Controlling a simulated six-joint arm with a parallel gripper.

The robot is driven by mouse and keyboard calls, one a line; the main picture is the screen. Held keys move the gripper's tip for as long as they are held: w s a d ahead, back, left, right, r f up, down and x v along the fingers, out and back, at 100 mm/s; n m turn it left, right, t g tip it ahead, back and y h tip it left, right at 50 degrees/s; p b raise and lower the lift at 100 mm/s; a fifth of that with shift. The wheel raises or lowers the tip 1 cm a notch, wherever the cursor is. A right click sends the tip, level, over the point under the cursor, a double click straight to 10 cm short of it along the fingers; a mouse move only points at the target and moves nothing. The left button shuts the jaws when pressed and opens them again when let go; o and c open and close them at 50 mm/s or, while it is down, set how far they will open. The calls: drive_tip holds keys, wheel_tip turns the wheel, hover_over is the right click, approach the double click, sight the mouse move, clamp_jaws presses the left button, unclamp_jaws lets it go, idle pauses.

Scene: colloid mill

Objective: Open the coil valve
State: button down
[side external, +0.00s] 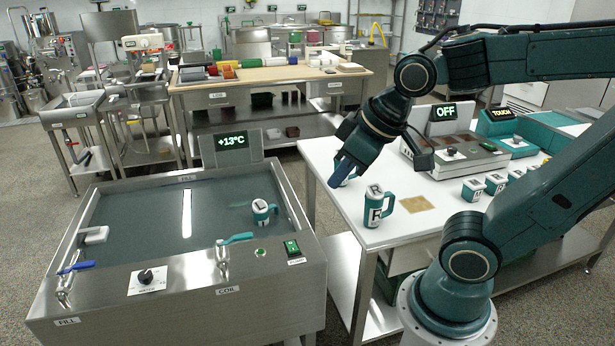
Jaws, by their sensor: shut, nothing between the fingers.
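The coil valve (223,257) stands on the front ledge of the steel water bath, above a COIL label. Its teal lever handle (237,239) points to the right, roughly along the ledge. My gripper (336,182) is shut and empty. It hangs over the left edge of the white table, up and to the right of the coil valve and well apart from it. A second valve with a blue handle (77,267) stands at the ledge's left end, above a FILL label.
The water bath (185,279) has a knob (145,277), a green switch (292,247) and a +13°C display (238,141). A teal mug marked L (262,212) sits in it. Another teal mug (376,207) stands on the white table (410,238), close to my gripper.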

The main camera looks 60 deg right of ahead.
sight(243, 237)
drive_tip(key=w+f+n+t+h, duration=0.1)
drive_tip(key=w+f+n, duration=0.5)
drive_tip(key=w+f, duration=1)
drive_tip(key=shift+w+a+f+t, duration=0.2)
drive_tip(key=shift+f+t, duration=0.1)
drive_tip(key=shift+f, duration=1.65)
drive_tip(key=shift+f, duration=0.15)
drive_tip(key=x, duration=0.3)
drive_tip(key=d+x, duration=0.1)
drive_tip(key=x, duration=0.3)
drive_tip(key=w+d+r+x, duration=0.1)
drive_tip(key=x, duration=0.3)
drive_tip(key=shift+w, duration=0.1)
drive_tip(key=shift+w+d, duration=0.4)
